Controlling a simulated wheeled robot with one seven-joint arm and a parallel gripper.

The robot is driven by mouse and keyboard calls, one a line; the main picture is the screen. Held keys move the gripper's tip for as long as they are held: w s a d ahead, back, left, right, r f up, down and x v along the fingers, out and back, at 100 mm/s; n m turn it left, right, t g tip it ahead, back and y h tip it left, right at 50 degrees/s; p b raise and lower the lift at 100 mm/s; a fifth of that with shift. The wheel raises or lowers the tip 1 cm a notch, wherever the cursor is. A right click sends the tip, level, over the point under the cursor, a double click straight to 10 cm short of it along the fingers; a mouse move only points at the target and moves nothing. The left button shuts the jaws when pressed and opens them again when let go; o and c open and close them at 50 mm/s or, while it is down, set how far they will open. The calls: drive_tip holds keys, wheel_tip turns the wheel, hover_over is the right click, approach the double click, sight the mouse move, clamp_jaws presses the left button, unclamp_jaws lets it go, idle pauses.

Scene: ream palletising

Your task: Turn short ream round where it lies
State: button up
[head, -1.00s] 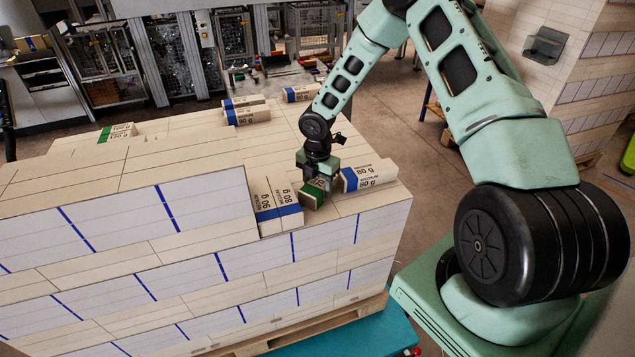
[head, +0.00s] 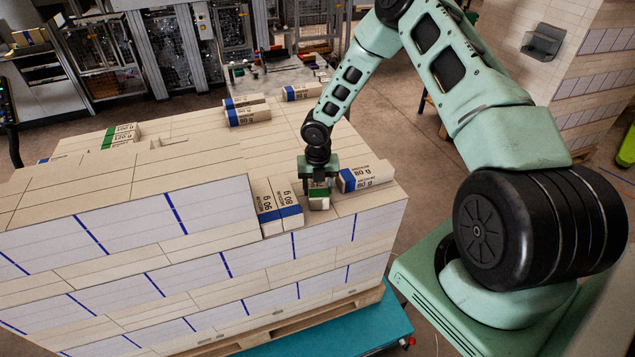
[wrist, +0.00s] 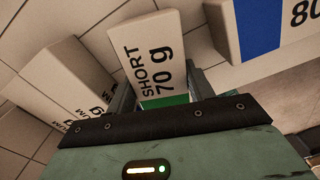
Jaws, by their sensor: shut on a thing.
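The short ream is a small white pack with a green band. In the wrist view the short ream (wrist: 152,52) shows its "SHORT 70 g" print, and its green-banded end runs in between my jaws. In the head view the short ream (head: 319,203) is under my gripper (head: 318,184), at the near right part of the stack top. My gripper points down and is shut on it. The gripper hides much of the ream in the head view. I cannot tell whether its underside touches the layer below.
Two blue-banded reams (head: 279,212) stand side by side just left of the gripper. Another blue-banded ream (head: 364,175) lies close on the right. More reams (head: 246,115) lie farther back. The stack's top layer (head: 180,178) is higher at left. Bare top lies around the gripper's front.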

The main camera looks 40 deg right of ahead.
sight(318, 185)
drive_tip(key=shift+r+n+p, duration=0.2)
drive_tip(key=shift+n+p, duration=0.35)
drive_tip(key=shift+n, duration=0.55)
drive_tip(key=shift+f+n, duration=0.15)
drive_tip(key=shift+n, duration=0.25)
drive_tip(key=shift+f, duration=0.2)
drive_tip(key=o, duration=1.2)
wheel_tip(318, 185, up, 18)
drive_tip(key=b, duration=0.4)
drive_tip(key=shift+f, duration=0.25)
